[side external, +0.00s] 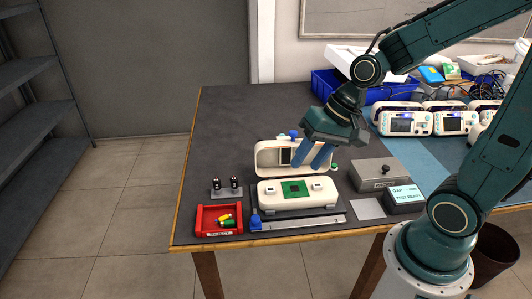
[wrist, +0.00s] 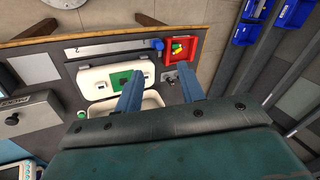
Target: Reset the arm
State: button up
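My gripper (side external: 307,166) hangs over the bench with its two blue fingers apart. It is open, and nothing shows between the fingers. In the wrist view, the fingertips (wrist: 161,72) reach over the work area, apart from each other. Below and around them is a white monitor casing (side external: 265,157) with a dark screen, partly hidden by the fingers. In front of it lies a white casing half (side external: 268,198) with a green board (side external: 295,188); the board also shows in the wrist view (wrist: 121,81). Whether the fingers touch the casing cannot be told.
A red tray (side external: 200,220) with coloured parts and a small stand (side external: 225,193) are at left. A metal strip (side external: 310,222) lies at the front edge. A grey knobbed box (side external: 380,172) and a test box (side external: 404,199) stand right. Several monitors (side external: 404,122) and a blue bin (side external: 325,83) are behind.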

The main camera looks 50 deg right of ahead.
jog(key=s+d+r+n+t+h, duration=0.1)
jog(key=s+d+r+n+h, duration=0.1)
jog(key=s+r+n, duration=0.4)
jog(key=s+r+h, duration=0.1)
jog(key=s+r, duration=0.3)
jog(key=shift+d+t, duration=0.35)
jog(key=shift+t, duration=0.05)
